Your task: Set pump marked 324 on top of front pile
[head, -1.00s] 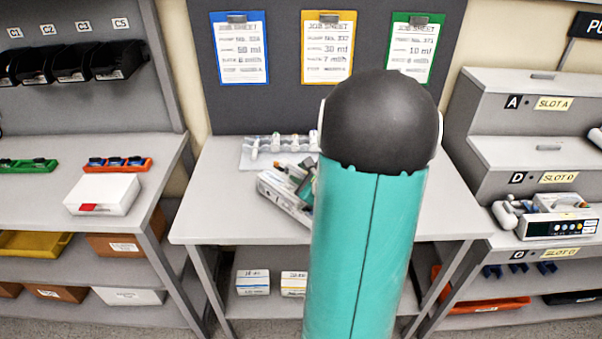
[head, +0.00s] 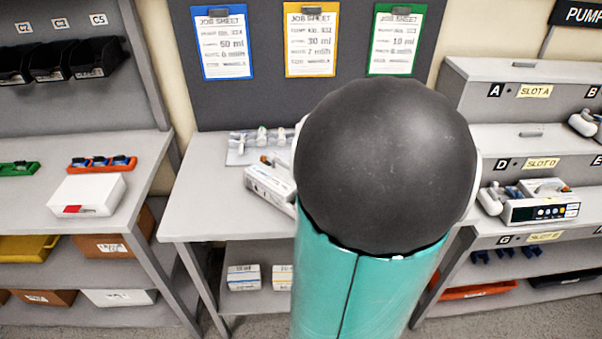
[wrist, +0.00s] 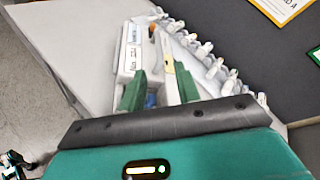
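A white pump (head: 268,186) lies at an angle on the middle table in the head view. My arm hides its right part. In the wrist view the pump's white body (wrist: 133,48) lies ahead of my gripper (wrist: 160,82). The two green fingers stand apart, with part of the pump and a small blue piece showing between and beyond them. Contact with the pump cannot be made out. I cannot read its number, so I cannot tell whether it is 324. Another pump (head: 541,209) sits on the right rack, below the Slot D label. No pile of pumps is clearly visible.
Job sheets (head: 311,40) hang on the board behind. A white box (head: 88,194) is on the left table. The middle table's left front is bare.

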